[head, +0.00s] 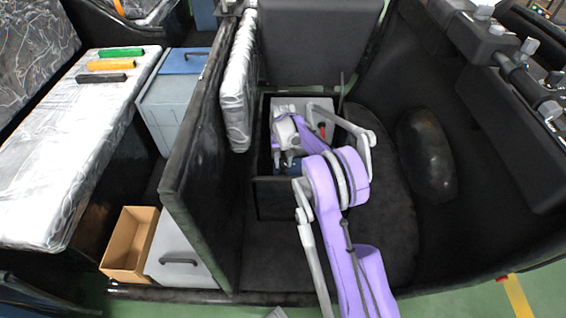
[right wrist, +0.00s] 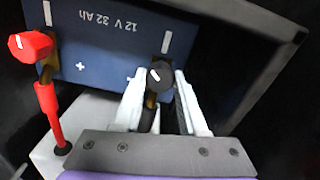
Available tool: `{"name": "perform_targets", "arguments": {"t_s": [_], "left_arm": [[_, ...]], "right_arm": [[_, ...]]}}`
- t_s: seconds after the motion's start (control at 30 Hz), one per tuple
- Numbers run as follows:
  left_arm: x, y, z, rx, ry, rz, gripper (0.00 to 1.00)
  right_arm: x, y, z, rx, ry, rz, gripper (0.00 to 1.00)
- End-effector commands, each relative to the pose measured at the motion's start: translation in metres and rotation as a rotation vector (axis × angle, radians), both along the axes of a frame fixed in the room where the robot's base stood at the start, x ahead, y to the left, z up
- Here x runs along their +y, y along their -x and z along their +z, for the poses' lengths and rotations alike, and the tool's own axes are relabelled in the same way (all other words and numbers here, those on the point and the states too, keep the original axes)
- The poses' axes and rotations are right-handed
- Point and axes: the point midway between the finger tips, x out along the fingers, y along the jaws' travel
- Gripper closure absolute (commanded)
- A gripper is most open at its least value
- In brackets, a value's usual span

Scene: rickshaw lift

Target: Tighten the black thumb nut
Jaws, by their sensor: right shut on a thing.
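The black thumb nut (right wrist: 160,76) is a round dark knob with a light mark on its top, on a terminal at the right side of the blue battery (right wrist: 115,45) in the right wrist view. My right gripper (right wrist: 162,82) is shut on the black thumb nut, with its pale fingers on both sides of it. In the head view my right gripper (head: 287,160) reaches down into the black battery box (head: 283,200), and the nut is hidden there. A little of the blue battery (head: 292,168) shows below the gripper. My left gripper is not in view.
A red thumb nut (right wrist: 30,45) with a red cable (right wrist: 50,110) sits at the battery's left terminal. The box walls stand close around my gripper. A black panel (head: 205,150) rises left of the box. A raised lid (head: 318,40) stands behind it.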

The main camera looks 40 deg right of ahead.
Motion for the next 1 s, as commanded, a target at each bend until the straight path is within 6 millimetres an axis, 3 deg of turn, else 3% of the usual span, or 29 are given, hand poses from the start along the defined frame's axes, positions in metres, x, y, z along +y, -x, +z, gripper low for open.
{"name": "perform_targets", "arguments": {"t_s": [0.6, 1.0], "left_arm": [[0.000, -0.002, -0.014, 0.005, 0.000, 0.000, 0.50], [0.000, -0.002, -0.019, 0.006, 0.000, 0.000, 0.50]], "right_arm": [[0.000, 0.000, 0.000, -0.001, 0.001, -0.568, 1.00], [0.000, 0.000, 0.000, -0.001, 0.001, -0.797, 1.00]]}}
